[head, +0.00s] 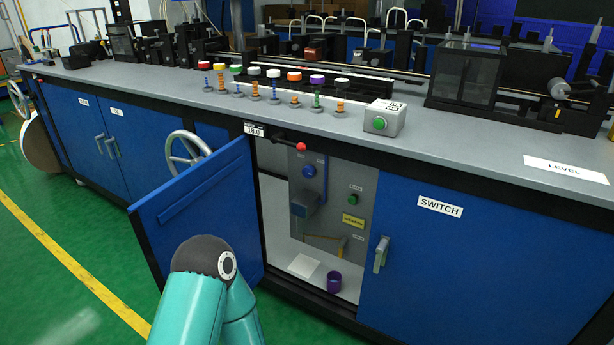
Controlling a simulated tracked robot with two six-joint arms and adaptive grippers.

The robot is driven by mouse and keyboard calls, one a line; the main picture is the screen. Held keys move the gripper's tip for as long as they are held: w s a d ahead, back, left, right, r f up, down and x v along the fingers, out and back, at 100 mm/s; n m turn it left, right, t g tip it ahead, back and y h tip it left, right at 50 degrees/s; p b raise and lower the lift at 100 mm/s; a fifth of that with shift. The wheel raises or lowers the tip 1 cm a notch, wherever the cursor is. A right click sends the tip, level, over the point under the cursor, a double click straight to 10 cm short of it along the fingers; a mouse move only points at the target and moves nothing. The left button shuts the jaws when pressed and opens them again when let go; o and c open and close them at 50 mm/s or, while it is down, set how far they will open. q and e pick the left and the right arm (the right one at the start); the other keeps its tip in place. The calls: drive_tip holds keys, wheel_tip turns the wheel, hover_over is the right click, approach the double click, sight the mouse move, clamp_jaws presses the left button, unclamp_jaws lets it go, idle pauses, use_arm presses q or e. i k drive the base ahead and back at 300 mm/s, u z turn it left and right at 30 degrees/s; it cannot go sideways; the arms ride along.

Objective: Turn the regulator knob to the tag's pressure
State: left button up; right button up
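The blue door (200,205) at the middle left stands open. Neither gripper is in view. A teal arm of mine with a dark joint rises at the bottom, in front of the open door.
A red-tipped black lever (301,147) sticks out at the opening's top. A green button (353,199) is on the panel. A purple cup (334,282) and white sheet (303,266) lie on the cabinet floor. The SWITCH door (450,260) is closed. A handwheel (187,148) stands behind the open door.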

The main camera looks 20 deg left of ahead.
sight(308, 171)
drive_tip(key=u, duration=0.05)
drive_tip(key=i, duration=0.9)
drive_tip(key=z, duration=0.05)
